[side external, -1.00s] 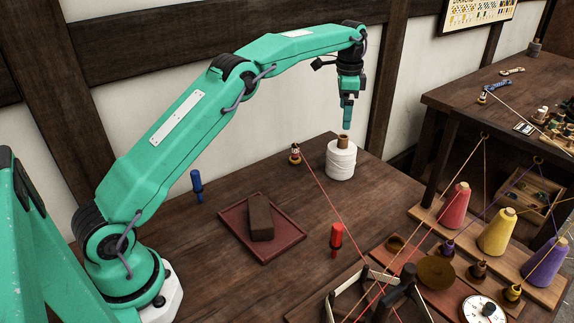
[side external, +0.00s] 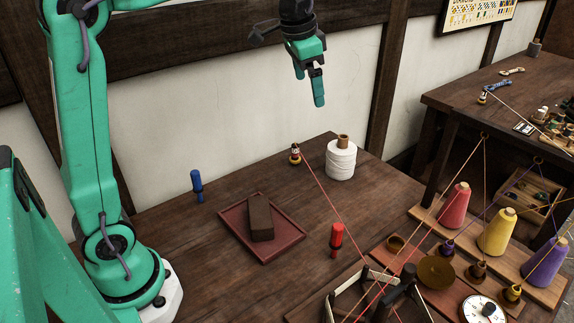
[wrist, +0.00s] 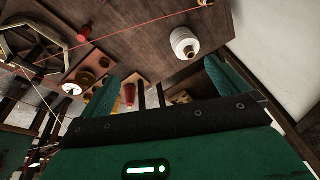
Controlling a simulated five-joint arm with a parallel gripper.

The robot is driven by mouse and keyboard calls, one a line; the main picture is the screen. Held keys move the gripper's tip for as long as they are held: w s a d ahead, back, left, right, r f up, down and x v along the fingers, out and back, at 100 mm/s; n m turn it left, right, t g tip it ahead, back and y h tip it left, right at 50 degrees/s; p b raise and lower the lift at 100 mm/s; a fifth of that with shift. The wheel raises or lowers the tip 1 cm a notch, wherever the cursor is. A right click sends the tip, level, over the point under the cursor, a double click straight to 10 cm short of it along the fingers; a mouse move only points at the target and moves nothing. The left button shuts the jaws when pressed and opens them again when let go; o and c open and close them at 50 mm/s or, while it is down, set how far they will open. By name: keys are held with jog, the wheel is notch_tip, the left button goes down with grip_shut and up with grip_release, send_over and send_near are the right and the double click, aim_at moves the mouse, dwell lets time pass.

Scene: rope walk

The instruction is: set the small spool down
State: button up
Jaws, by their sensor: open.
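My gripper (side external: 311,84) is in the air well above the table, apart from the spool. Its two green fingers are spread, with nothing between them, and they also show in the wrist view (wrist: 163,78).
A large white spool (side external: 341,160) stands right of the small spool; it shows in the wrist view (wrist: 184,42). A red tray (side external: 284,246) holds a brown block (side external: 261,218). Blue (side external: 197,186) and red (side external: 336,240) pegs stand nearby. Coloured cones and threads crowd the right.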

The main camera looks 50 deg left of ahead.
jog(key=s+d+f+n+t, duration=0.1)
jog(key=s+f, duration=0.3)
jog(key=s, duration=0.7)
jog(key=s+d+f+n+t, duration=0.1)
jog(key=s+f+n, duration=0.2)
jog(key=s, duration=0.9)
jog(key=shift+s+d+f+t, duration=0.15)
jog(key=shift+f+t, duration=0.25)
